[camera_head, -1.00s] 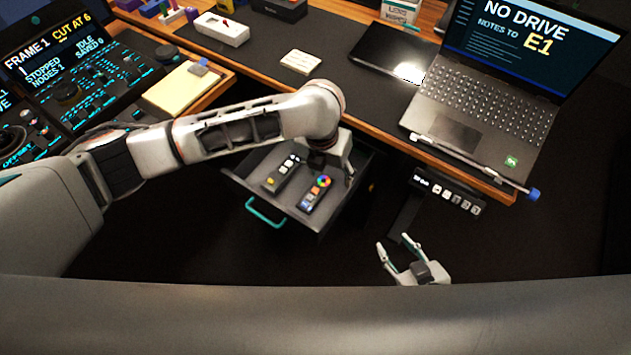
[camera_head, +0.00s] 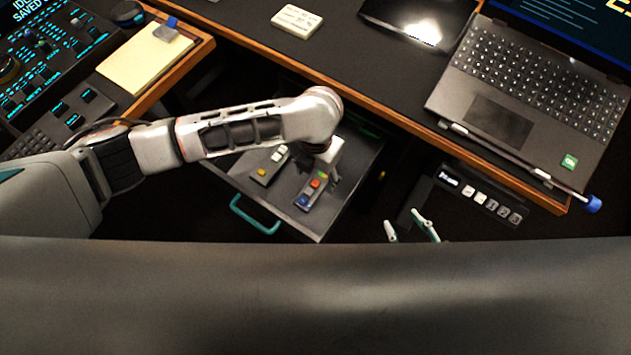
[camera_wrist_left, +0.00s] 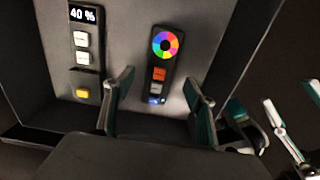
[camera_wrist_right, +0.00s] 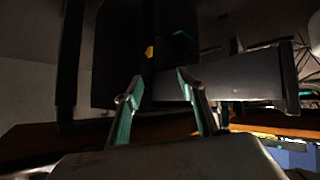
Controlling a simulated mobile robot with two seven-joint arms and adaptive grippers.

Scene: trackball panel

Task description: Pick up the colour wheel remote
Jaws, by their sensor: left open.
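The colour wheel remote (camera_head: 312,192) lies in an open drawer (camera_head: 284,188), with its wheel end hidden under my left wrist in the head view. In the left wrist view the whole dark remote (camera_wrist_left: 161,68) shows, with its colour ring, an orange button, a grey button and a blue one. My left gripper (camera_wrist_left: 158,80) is open above it, one finger on each side in that view; no contact shows. My right gripper (camera_head: 402,219) is open and empty, right of the drawer; it also shows in the right wrist view (camera_wrist_right: 160,77).
A second remote (camera_wrist_left: 85,50) with a "40 %" display and a yellow button lies beside it in the drawer. The drawer has a teal handle (camera_head: 252,218) and raised walls. Above are the desk edge and a laptop (camera_head: 495,120); a button panel (camera_head: 480,195) hangs below.

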